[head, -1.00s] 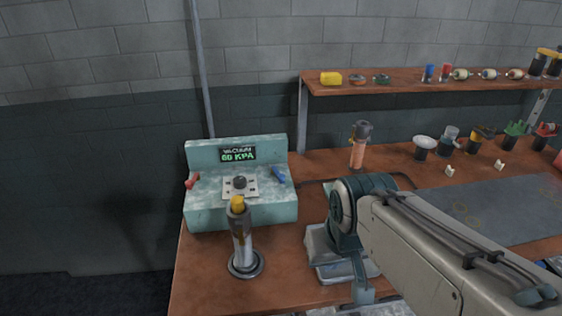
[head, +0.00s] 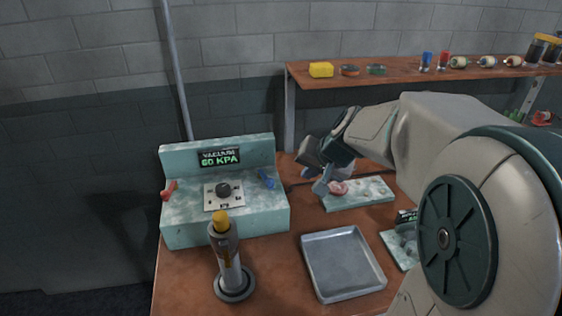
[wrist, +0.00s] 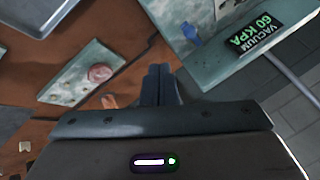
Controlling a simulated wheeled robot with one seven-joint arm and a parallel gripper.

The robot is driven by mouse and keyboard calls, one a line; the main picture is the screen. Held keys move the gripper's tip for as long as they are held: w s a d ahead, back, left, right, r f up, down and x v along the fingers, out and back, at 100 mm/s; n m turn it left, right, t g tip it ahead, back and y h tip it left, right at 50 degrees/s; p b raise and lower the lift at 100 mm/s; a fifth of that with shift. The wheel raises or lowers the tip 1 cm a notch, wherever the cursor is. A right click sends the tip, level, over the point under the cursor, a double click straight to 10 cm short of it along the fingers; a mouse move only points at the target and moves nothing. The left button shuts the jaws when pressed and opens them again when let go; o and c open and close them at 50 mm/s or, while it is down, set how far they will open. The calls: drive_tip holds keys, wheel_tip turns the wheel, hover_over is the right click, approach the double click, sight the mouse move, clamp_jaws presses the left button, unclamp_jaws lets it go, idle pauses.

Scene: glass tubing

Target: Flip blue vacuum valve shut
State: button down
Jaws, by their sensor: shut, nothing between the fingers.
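The vacuum unit (head: 180,225) is a pale teal box at the left of the bench, with a lit display (head: 219,157) reading VACUUM 60 KPA. The blue valve (head: 267,179) is a small lever on its right side; it also shows in the wrist view (wrist: 190,33). A red lever (head: 169,190) sits on the unit's left side. My gripper (head: 321,188) is to the right of the blue valve, apart from it and above the bench. In the wrist view my gripper (wrist: 158,70) is shut and empty, its fingers pointing between the unit and a pale slab.
A pale slab (head: 372,190) with a pink round piece lies right of the unit. A grey metal tray (head: 343,263) lies in front of it. A yellow-topped cylinder (head: 226,257) stands before the unit. A wooden shelf (head: 400,74) with small items runs behind.

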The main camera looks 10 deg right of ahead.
drive_tip(key=w+a+f, duration=0.1)
drive_tip(key=w+f, duration=0.1)
drive_tip(key=w+a+f+p, duration=0.1)
drive_tip(key=w+a+f, duration=0.1)
drive_tip(key=f, duration=0.1)
drive_tip(key=w+a+f, duration=0.1)
drive_tip(key=w+f, duration=0.1)
drive_tip(key=w, duration=0.1)
drive_tip(key=shift+a+f, duration=0.25)
drive_tip(key=shift+a, duration=0.05)
drive_tip(key=shift+w+a+f, duration=0.15)
drive_tip(key=shift+a, duration=0.15)
drive_tip(key=shift+d+p, duration=0.1)
drive_tip(key=shift+p, duration=0.3)
